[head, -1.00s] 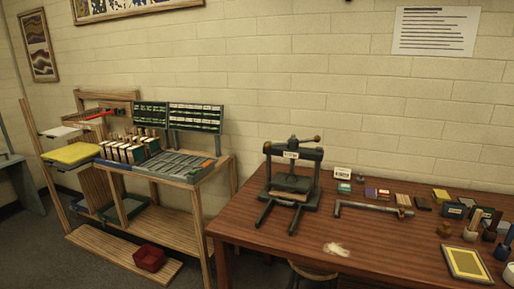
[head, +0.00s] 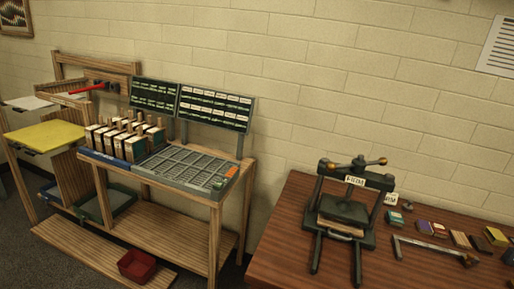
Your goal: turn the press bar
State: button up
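The small dark press (head: 372,182) stands on the wooden table at the lower right, with a pale label on its crosspiece. Its press bar (head: 345,164) crosses the top at the screw and has brass-coloured ball ends. A stack of boards or paper (head: 342,212) lies on the press bed under the crosspiece. Two dark rails stick out at the front. My gripper is not in view.
A grey L-shaped metal bar (head: 430,247) lies on the table (head: 290,235) right of the press, near small boxes and blocks. Left stands a wooden rack (head: 230,200) with a compartment tray (head: 185,168). A red bin (head: 134,266) sits low in front.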

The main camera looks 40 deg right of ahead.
aim_at(357, 166)
jog(key=z, duration=0.15)
jog(key=i, duration=1.5)
jog(key=z, duration=0.85)
jog(key=i, duration=0.4)
jog(key=z, duration=0.25)
